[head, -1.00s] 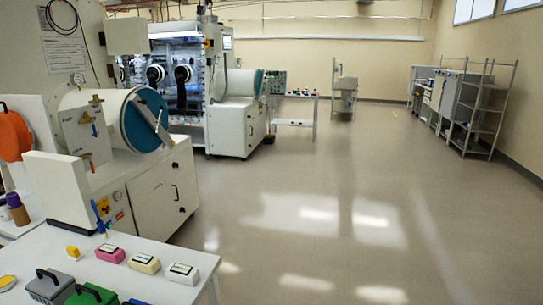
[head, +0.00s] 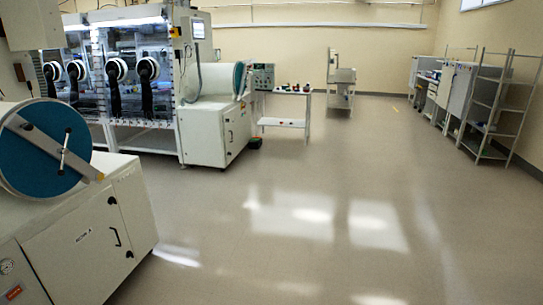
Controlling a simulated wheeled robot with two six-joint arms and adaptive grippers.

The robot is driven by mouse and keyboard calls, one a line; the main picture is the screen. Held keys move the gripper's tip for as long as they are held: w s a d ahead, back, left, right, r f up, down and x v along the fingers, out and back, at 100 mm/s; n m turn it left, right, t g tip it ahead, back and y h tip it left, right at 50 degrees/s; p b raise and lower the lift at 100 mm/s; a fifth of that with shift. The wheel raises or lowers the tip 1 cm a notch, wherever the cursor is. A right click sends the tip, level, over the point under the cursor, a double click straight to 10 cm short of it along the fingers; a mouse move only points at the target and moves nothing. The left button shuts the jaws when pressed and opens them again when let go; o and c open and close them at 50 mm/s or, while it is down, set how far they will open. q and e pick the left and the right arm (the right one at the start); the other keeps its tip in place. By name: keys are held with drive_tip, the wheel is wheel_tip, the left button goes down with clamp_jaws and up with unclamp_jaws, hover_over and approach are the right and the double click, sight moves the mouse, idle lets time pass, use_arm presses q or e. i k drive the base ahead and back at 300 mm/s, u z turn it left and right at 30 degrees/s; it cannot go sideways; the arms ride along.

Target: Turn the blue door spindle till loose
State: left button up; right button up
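A large antechamber with a round blue door (head: 40,150) is at the left edge, on a white cabinet (head: 85,225). A pale bar (head: 55,152) crosses the door diagonally, and a thin metal spindle handle (head: 64,152) stands at its middle. Whether the spindle is tight or loose cannot be told. A second antechamber (head: 212,82) with a blue-green door (head: 239,78) at its right end is farther back, beside a glovebox. Its spindle is too small to make out. Neither of my grippers is in view.
A glovebox (head: 110,75) with black gloves stands at the back left. A small table (head: 287,105) with small items and a cart (head: 341,78) are beyond it. Grey shelving (head: 497,105) lines the right wall. The floor (head: 300,220) in the middle is wide and clear.

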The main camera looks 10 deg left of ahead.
sight(64, 152)
drive_tip(key=i, duration=1.75)
drive_tip(key=u, duration=3.15)
drive_tip(key=i, duration=1.9)
drive_tip(key=z, duration=2.65)
